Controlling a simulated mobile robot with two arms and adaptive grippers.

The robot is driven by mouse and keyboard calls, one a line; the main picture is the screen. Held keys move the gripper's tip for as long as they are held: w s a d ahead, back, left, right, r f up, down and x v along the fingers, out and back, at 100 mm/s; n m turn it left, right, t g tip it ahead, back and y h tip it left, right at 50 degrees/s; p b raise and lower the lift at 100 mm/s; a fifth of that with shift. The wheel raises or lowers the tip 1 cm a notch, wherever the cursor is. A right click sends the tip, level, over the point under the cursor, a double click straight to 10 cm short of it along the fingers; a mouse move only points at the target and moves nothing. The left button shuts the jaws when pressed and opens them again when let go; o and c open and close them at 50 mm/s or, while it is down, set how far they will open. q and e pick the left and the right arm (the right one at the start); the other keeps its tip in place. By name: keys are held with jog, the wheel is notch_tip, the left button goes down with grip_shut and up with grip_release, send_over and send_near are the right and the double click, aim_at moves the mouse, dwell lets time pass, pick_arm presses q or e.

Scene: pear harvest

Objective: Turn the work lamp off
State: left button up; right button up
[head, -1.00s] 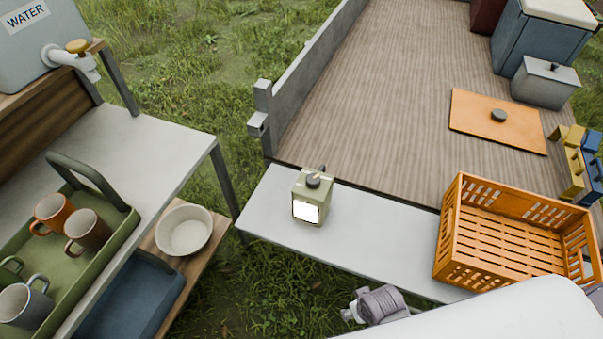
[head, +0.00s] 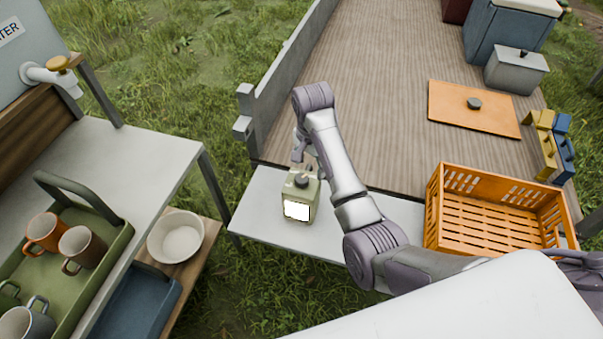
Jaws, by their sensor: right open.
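The work lamp (head: 300,197) is a small green box standing upright on the light grey bench, with a dark round knob on top. Its square front panel glows white. My right arm reaches over the bench from the right. My right gripper (head: 303,158) is open and points down just above the lamp's top, near the knob. The fingers are small and partly hidden here, and I cannot tell whether they touch the knob. My left gripper is out of view.
The bench (head: 262,215) has an orange crate (head: 500,215) on its right end. Behind it lies a wooden deck with an orange board (head: 450,110). On the left, a table carries a green tray (head: 110,240) of mugs. A white bowl (head: 175,238) sits lower.

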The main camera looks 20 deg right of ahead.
jog(key=m, duration=0.2)
send_near(301, 178)
notch_tip(301, 178, down, 9)
jog(key=shift+w+d+r+p, duration=0.1)
jog(key=shift+w+d+p, duration=0.05)
jog(key=shift+p, duration=0.2)
jog(key=c, duration=1.1)
jog(key=shift+c, duration=0.2)
